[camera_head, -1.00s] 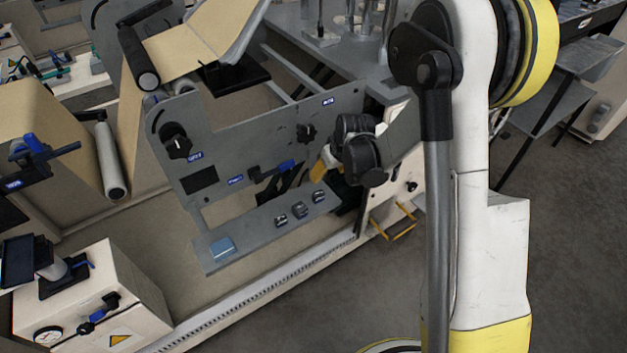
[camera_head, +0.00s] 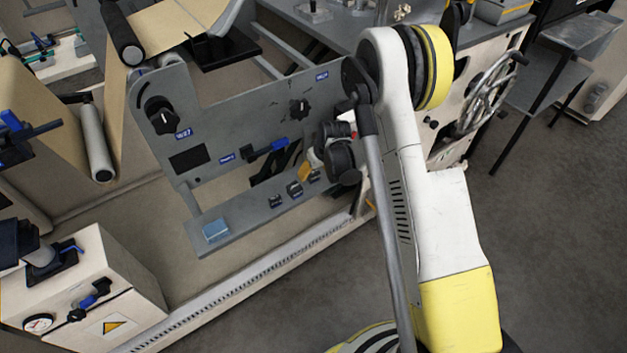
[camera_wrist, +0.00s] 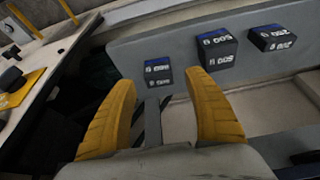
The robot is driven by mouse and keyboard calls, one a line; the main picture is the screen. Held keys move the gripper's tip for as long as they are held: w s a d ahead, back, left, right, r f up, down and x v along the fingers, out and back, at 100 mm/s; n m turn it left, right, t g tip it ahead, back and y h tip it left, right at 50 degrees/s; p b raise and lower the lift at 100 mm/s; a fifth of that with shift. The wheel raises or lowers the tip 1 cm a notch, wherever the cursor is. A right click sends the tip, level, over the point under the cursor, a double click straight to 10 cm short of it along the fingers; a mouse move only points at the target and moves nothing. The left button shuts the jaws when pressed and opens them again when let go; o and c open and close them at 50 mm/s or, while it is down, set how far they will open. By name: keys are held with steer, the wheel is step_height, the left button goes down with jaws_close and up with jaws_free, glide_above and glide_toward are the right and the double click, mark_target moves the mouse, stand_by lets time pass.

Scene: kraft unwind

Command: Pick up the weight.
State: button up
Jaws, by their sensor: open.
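Three small dark block weights with white number labels stand on a grey shelf (camera_head: 245,228). In the wrist view they are the near left weight (camera_wrist: 158,72), the middle weight (camera_wrist: 217,49) and the right weight (camera_wrist: 271,38). In the head view two show clearly, one at the left (camera_head: 275,201) and one in the middle (camera_head: 294,188); the third (camera_head: 314,177) is close to my gripper. My gripper (camera_wrist: 160,80) is open and empty, its yellow fingers pointing at the near left weight, which appears between the fingertips. I cannot tell the remaining distance.
A spoked handwheel (camera_head: 488,95) is at the right. Open floor (camera_head: 560,240) lies at the right.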

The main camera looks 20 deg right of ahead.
steer(key=shift+x, duration=0.9)
steer(key=shift+r, duration=0.1)
jaws_close()
steer(key=shift+r, duration=0.1)
